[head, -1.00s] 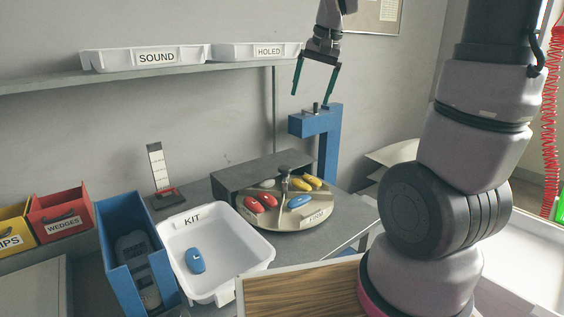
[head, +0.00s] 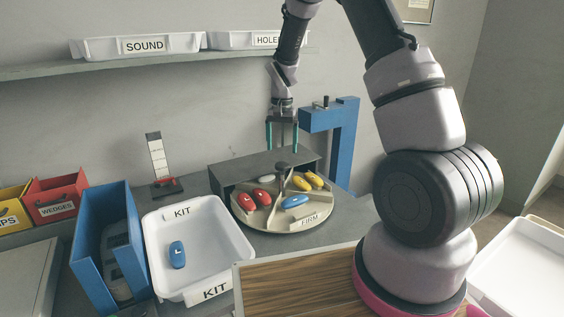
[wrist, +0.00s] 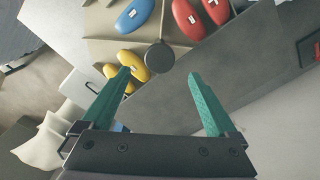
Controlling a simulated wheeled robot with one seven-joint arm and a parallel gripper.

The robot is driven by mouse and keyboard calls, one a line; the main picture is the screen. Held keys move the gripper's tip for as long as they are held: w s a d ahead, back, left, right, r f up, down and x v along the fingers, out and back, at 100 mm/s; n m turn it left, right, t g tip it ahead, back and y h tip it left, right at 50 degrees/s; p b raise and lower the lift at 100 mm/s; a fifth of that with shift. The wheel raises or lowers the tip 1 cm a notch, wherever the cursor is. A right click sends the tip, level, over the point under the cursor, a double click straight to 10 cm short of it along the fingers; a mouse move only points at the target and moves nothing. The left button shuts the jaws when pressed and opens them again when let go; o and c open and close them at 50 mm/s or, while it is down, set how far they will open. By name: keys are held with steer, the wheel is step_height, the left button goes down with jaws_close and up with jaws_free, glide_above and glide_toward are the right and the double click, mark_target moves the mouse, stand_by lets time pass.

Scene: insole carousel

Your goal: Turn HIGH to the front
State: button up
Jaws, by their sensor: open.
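The round beige carousel (head: 270,219) stands on the grey bench with its FIRM label (head: 310,221) toward the front. Red insoles (head: 254,197) lie in its left section, a blue insole (head: 295,201) in the front right, and yellow insoles (head: 308,181) at the back right. A pale piece lies at the back, partly under the grey cover (head: 262,168). No HIGH label is readable. A dark-knobbed post (head: 282,166) rises at the centre; the knob also shows in the wrist view (wrist: 160,57). My gripper (head: 281,146) is open and empty, above the carousel's back.
A blue post (head: 342,140) stands behind the carousel at right. Left are a blue bin (head: 92,262) and a red WEDGES bin (head: 54,198).

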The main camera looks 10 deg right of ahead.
mark_target(282, 164)
step_height(282, 164, down, 7)
steer(key=shift+r, duration=0.2)
jaws_close()
